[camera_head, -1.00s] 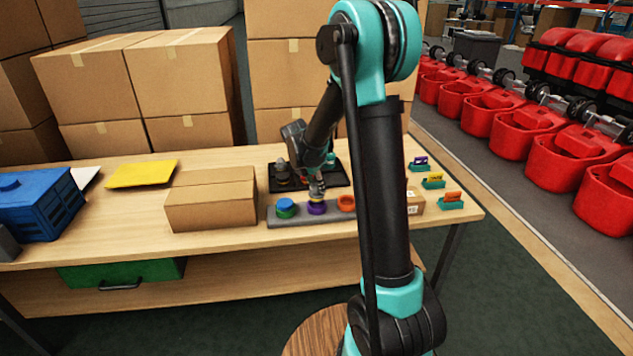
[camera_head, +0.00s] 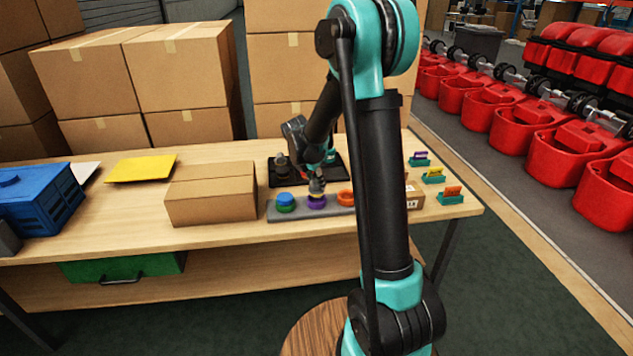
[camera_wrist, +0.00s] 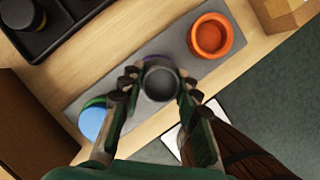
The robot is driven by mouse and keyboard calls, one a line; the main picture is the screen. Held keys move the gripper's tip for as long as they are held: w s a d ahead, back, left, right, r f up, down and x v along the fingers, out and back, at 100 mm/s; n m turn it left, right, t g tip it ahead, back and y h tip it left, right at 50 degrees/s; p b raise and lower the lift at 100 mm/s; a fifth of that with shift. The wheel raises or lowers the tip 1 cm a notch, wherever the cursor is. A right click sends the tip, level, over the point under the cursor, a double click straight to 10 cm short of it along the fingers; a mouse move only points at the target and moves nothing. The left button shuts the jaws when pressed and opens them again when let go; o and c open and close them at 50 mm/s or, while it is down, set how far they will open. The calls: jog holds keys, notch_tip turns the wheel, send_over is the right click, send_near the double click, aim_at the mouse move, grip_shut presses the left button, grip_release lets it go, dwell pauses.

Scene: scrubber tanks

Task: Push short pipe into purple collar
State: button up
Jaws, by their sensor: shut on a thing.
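The purple collar (camera_head: 317,202) is the middle one of three collars on a grey strip on the table. Only a sliver of its rim shows in the wrist view (camera_wrist: 156,59), behind the pipe. My gripper (camera_wrist: 156,82) is shut on the short pipe, a dark grey open-ended cylinder (camera_wrist: 159,84), with a finger on each side. In the head view my gripper (camera_head: 316,184) is directly over the purple collar. The pipe's lower end is hidden, so I cannot tell how deep it sits in the collar.
A green collar with a blue piece (camera_head: 285,199) stands left on the strip, an orange collar (camera_wrist: 211,35) right. A black tray (camera_wrist: 62,22) with dark parts lies behind. A cardboard box (camera_head: 211,195) stands left. Small coloured holders (camera_head: 451,195) stand at the right table edge.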

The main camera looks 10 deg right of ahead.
jog(key=shift+f, duration=0.15)
jog(key=shift+f, duration=0.3)
jog(key=shift+f, duration=0.9)
dwell(1.7)
jog(key=o, duration=2.1)
jog(key=shift+r, duration=0.1)
jog(key=shift+r, duration=3.4)
